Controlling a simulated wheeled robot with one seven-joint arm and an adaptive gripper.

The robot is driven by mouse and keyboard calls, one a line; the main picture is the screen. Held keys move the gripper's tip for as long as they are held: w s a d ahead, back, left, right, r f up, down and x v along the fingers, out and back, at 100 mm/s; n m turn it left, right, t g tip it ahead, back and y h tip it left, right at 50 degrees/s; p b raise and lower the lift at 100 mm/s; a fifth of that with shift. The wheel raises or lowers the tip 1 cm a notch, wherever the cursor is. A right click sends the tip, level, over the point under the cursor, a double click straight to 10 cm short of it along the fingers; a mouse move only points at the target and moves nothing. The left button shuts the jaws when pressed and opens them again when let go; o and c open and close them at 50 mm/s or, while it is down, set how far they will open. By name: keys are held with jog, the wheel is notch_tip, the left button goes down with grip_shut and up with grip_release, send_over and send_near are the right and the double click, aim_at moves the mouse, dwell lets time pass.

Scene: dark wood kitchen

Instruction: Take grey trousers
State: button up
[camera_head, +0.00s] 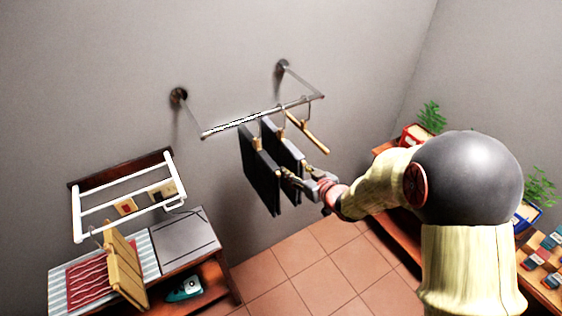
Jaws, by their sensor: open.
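Two pairs of folded dark grey trousers hang side by side on wooden hangers from the wall-mounted metal rail: the left pair (259,178) and the right pair (280,147). An empty wooden hanger (309,133) hangs to their right on the same rail. My gripper (287,172) is open at the lower part of the right pair, with its fingers pointing left toward the trousers. I cannot tell whether the fingers touch the cloth or have cloth between them. My arm comes in from the right.
The metal rail (225,126) juts from the wall on two brackets. Plants and boxes stand at right. The tiled floor (300,250) below is clear.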

jog(key=shift+w+a+f, duration=0.15)
jog(key=shift+w+a, duration=0.25)
jog(key=shift+c, duration=0.3)
grip_shut()
dwell(0.4)
